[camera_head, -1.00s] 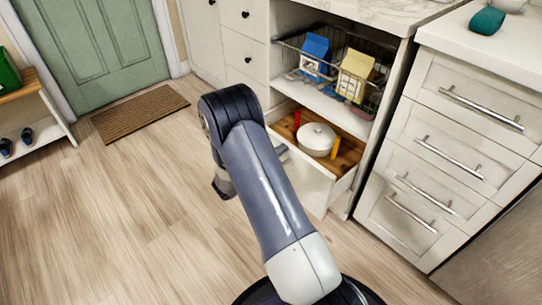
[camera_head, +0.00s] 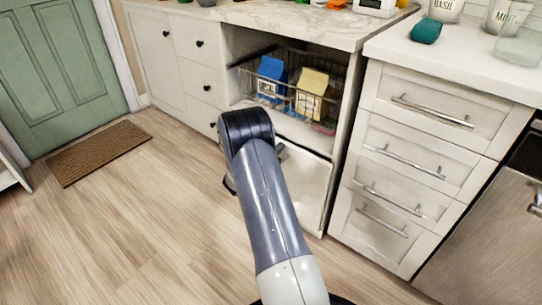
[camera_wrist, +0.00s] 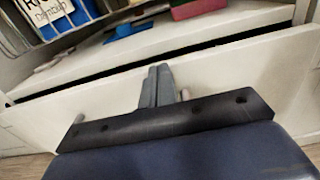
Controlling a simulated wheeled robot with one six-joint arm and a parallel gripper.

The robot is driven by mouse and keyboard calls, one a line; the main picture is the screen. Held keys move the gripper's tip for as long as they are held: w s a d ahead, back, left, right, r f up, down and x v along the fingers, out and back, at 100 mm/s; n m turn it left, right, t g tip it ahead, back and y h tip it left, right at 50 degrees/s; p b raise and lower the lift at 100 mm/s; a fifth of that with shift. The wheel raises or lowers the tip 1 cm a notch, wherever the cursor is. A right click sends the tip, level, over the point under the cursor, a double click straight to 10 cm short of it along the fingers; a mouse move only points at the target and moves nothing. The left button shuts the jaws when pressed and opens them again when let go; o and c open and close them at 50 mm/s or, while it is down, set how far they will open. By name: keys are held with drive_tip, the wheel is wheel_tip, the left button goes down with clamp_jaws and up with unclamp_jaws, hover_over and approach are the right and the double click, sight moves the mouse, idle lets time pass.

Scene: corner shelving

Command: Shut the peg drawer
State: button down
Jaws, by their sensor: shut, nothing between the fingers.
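The peg drawer's white front (camera_head: 306,190) is low in the open cabinet unit, under the wire basket shelf. In the head view its inside no longer shows, and its front sits close to the cabinet frame. In the wrist view the drawer front (camera_wrist: 235,82) spans the picture, with a thin dark gap along its top edge. Short pegs stick out of it, one at the left (camera_wrist: 77,119). My gripper (camera_wrist: 157,72) is shut and empty, its fingertips at the drawer front; whether they touch is unclear.
Above the drawer, a wire basket (camera_head: 246,82) holds a blue carton (camera_head: 270,78) and a yellow carton (camera_head: 312,92). A closed drawer stack (camera_head: 408,165) stands at the right. The floor at the left is clear up to the doormat (camera_head: 98,152).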

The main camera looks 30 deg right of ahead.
drive_tip(key=shift+w+d+r, duration=0.1)
drive_tip(key=shift+w+d, duration=0.15)
drive_tip(key=shift+d, duration=0.35)
drive_tip(key=shift+d+r, duration=0.1)
drive_tip(key=p+v, duration=0.2)
drive_tip(key=v, duration=1.2)
drive_tip(key=shift+a, duration=0.3)
drive_tip(key=shift+s+d, duration=0.1)
drive_tip(key=b+x, duration=0.2)
drive_tip(key=x, duration=1.1)
drive_tip(key=shift+d, duration=0.3)
